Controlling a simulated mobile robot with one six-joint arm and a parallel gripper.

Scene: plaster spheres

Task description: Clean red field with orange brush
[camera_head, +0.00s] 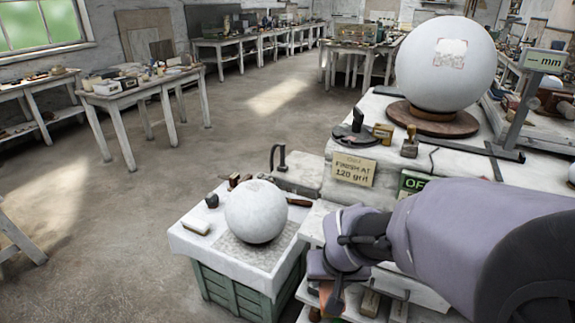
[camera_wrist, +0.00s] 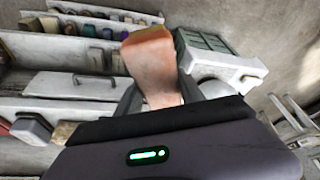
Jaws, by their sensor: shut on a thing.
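The large white plaster sphere (camera_head: 445,75) stands on a round brown base at the upper right of the head view. On its front is a squarish pale patch with thin reddish edges (camera_head: 451,53), probably the red field. My gripper (camera_head: 333,286) is low in the head view, well below and left of that sphere. In the head view the brush (camera_head: 327,298) is partly hidden by my gripper.
A smaller white sphere (camera_head: 254,211) rests on a white-topped green crate (camera_head: 235,292) left of my gripper. A sign (camera_head: 354,169), small tools, a stamp (camera_head: 410,143) and a gauge post (camera_head: 518,100) crowd the white bench. Open floor (camera_head: 120,230) lies left.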

